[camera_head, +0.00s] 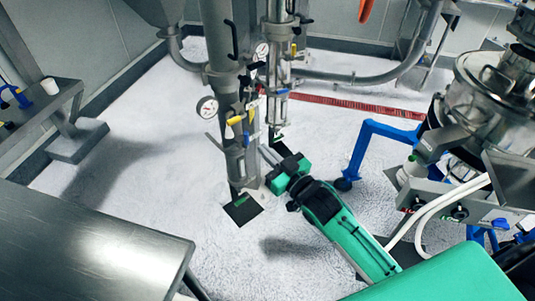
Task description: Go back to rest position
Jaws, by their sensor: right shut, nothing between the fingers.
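My right arm, green and black, reaches in from the lower right. My right gripper (266,151) is at the middle of the view, shut and empty. Its tips lie in front of or beside the lower part of a vertical steel pipe column (233,150); I cannot tell whether they touch it. My left gripper and left arm are not in view.
A steel table (85,245) fills the lower left. A steel sifter machine (490,95) on a blue frame (372,135) stands at the right. Gauges and valves sit on the pipes. The pale floor (130,150) between the table and column is clear.

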